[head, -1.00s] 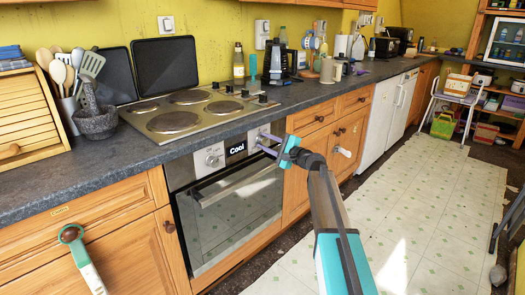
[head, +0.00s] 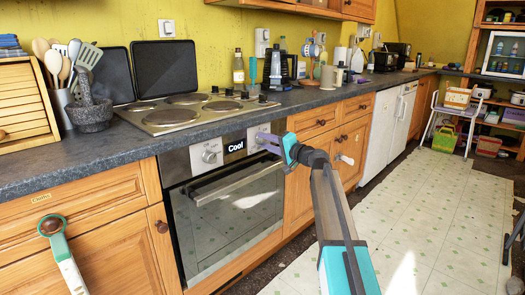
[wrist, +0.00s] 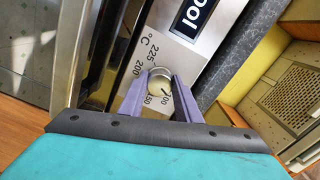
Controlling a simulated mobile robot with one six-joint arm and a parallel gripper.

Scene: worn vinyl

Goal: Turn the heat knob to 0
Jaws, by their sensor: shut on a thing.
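The heat knob (wrist: 158,88) is a round cream and metal knob on the oven's steel front panel. Around it in the wrist view are °C and temperature figures, including 225, 200 and 100. My gripper (wrist: 160,84) has its two purple fingers on either side of the knob, shut on it. In the head view my gripper (head: 268,141) reaches the right part of the panel and hides most of this knob. The knob's exact setting is hard to read. The display (head: 235,147) beside it reads "Cool".
A second knob (head: 209,157) sits left of the display. The oven door handle (head: 238,184) runs just below the panel. The worktop edge (head: 220,126) overhangs above, with the hob (head: 180,116) on it. The floor (head: 440,210) to the right is mostly clear.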

